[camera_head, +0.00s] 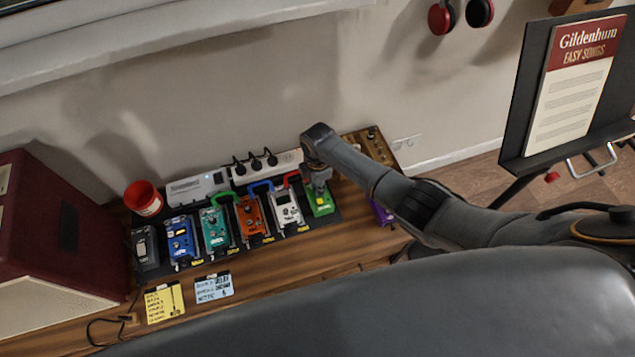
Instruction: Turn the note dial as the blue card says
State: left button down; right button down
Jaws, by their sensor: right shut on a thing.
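The blue card (213,287) lies flat on the wooden bench in front of the pedals; its dark print is too small to read surely. My right gripper (318,188) reaches down from above onto the upper end of the green pedal (321,205), at the right end of the pedal row. It is shut on a part there that looks like the pedal's dial. The fingers hide this part, so I cannot see its marking or angle. A small yellow patch shows on the pedal by the fingertips. My left gripper is not in view.
Close by on the left stand a white pedal (286,209), an orange pedal (252,217), a teal pedal (214,231) and a blue pedal (180,242). A purple pedal (381,212) is at the right, partly behind my arm. A yellow card (164,303) and red cup (144,198) are left.

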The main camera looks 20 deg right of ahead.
jog(key=shift+m+p, duration=0.5)
jog(key=shift+m, duration=1.5)
jog(key=c, duration=1.5)
grip_release()
